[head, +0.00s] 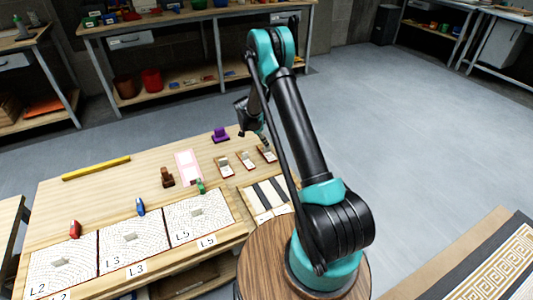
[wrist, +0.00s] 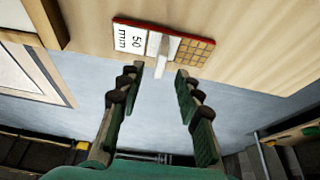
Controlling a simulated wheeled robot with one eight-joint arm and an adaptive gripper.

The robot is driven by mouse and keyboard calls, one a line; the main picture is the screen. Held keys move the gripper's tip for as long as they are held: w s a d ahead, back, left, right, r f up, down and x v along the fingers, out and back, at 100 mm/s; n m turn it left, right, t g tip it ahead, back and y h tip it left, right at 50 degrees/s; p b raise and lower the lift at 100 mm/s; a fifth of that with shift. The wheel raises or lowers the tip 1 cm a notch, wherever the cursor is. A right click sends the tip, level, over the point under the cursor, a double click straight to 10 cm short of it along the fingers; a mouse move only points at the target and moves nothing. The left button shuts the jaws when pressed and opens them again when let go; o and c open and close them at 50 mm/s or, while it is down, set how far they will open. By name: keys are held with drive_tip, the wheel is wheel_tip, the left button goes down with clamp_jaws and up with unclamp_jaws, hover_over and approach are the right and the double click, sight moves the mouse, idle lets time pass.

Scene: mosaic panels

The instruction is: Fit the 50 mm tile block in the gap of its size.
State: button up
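The 50 mm tile block (wrist: 131,38) lies on the table in the wrist view, with a white label reading "50 mm", a tan grid face, a red edge and a pale upright fin. My gripper (wrist: 158,72) is open, with its fingertips on either side of the fin and nothing gripped. In the head view my gripper (head: 263,139) hangs above the rightmost of three small blocks (head: 267,154). Three patterned panels, L2 (head: 50,280), L3 (head: 115,257) and L5 (head: 215,225), each show a small grey patch at the middle. Gap sizes are too small to read.
Two similar blocks (head: 224,166) (head: 246,160) sit left of the rightmost one. A frame with dark strips (head: 240,189), a pink sheet (head: 178,156), a brown piece (head: 167,178), a purple piece (head: 220,135) and a yellow bar (head: 97,168) are on the table.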

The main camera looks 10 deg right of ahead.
drive_tip(key=x, duration=0.4)
drive_tip(key=shift+f, duration=0.4)
clamp_jaws()
